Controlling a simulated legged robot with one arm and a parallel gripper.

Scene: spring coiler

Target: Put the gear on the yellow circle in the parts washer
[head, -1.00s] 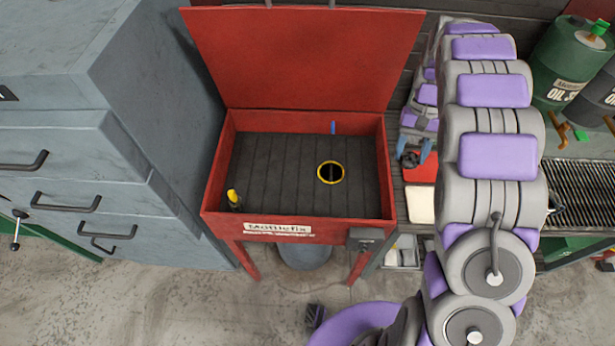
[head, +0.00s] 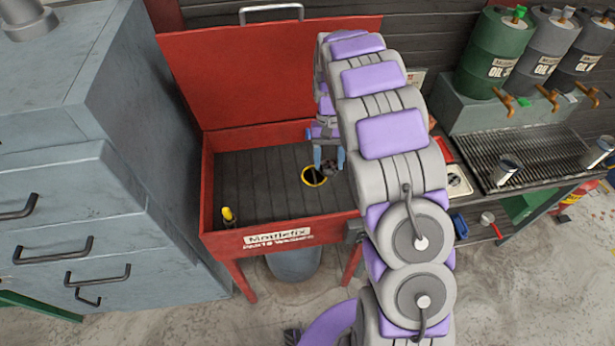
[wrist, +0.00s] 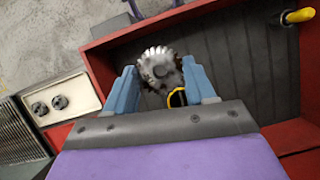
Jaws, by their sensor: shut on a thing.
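The gear (wrist: 160,68) is a grey metal toothed wheel, held between the two blue fingers of my gripper (wrist: 161,80) in the wrist view. In the head view my gripper (head: 331,160) hangs inside the right part of the open red parts washer (head: 208,190), with the dark gear (head: 331,168) at its tips. The yellow circle (head: 313,183) rings a dark hole in the washer's grey slatted floor. The gear is just right of and behind the circle. In the wrist view part of the yellow circle (wrist: 176,92) shows beside the gear, partly hidden by it and a finger.
The red lid (head: 250,80) stands open behind the washer. A yellow nozzle (head: 228,216) is at the washer's front left corner. Grey drawers (head: 70,200) stand to the left. A bench with a grate (head: 530,145) and oil drums (head: 495,50) are to the right.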

